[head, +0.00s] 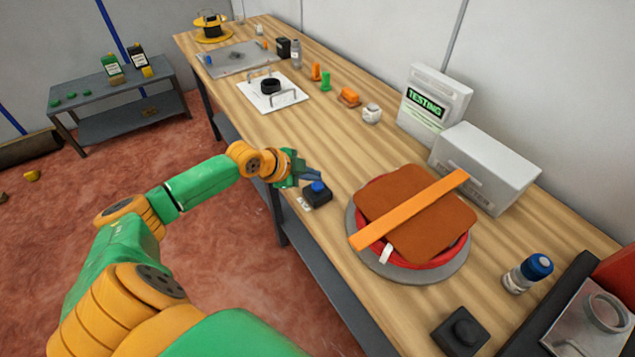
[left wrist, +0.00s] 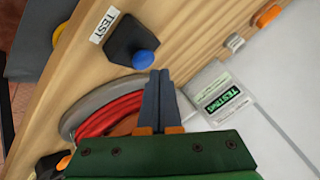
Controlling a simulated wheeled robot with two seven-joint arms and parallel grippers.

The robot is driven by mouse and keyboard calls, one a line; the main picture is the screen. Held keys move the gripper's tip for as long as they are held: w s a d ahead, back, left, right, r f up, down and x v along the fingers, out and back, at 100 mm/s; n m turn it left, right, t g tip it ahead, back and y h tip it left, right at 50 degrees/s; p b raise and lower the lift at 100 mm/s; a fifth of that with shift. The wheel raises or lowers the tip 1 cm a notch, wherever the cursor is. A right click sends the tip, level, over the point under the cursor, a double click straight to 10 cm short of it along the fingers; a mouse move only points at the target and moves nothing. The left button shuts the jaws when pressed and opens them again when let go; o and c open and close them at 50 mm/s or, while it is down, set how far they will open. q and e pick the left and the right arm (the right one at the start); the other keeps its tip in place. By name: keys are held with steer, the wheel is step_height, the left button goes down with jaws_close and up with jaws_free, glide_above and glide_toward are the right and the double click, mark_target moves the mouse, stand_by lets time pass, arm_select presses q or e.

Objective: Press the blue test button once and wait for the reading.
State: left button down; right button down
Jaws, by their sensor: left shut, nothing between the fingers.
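The blue test button (head: 318,187) sits on a black base (head: 316,198) near the table's front edge. In the left wrist view the button (left wrist: 142,60) and its TEST label (left wrist: 104,26) show plainly. My left gripper (head: 315,175) is shut and empty, with its fingertips close to the button. In the left wrist view the fingertips (left wrist: 160,76) appear just beside the button, with a small gap in the picture. A white tester (head: 436,92) at the back wall has a green screen reading TESTING (head: 425,103). My right gripper is out of view.
A red coil with a brown sheet (head: 393,218) and an orange bar (head: 410,210) lies on a grey disc right of the button. A grey box (head: 484,168) stands behind it. A black button block (head: 461,332) is near the front.

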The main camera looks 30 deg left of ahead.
mark_target(313, 186)
arm_select(q)
step_height(313, 186, up, 5)
steer(key=p, duration=0.5)
steer(key=shift+r, duration=0.15)
stand_by(0.4)
